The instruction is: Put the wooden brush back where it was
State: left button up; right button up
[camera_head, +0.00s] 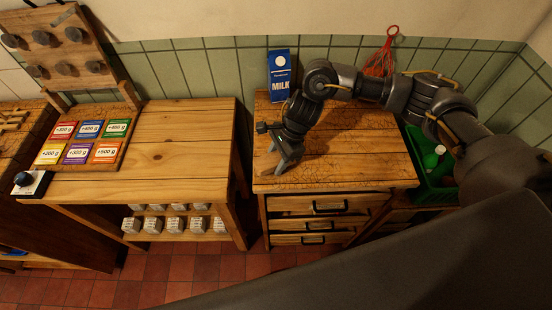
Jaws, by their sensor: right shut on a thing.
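My right gripper (284,161) reaches in from the right and points down at the top of the wooden drawer cabinet (350,165). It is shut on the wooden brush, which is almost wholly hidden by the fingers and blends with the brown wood. I cannot tell whether the brush touches the cabinet top. My left gripper is not in view.
A green crate (429,184) with bottles stands right. Left, past a gap, a table (185,150) carries coloured weight cards (90,130). Its right top is clear.

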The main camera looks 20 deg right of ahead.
jog(key=shift+f, duration=0.65)
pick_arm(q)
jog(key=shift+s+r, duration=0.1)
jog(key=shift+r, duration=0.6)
pick_arm(e)
jog(key=shift+f, duration=0.1)
jog(key=shift+f, duration=0.2)
jog(key=o, duration=1)
jog(key=shift+r, duration=0.1)
jog(key=shift+c, duration=0.2)
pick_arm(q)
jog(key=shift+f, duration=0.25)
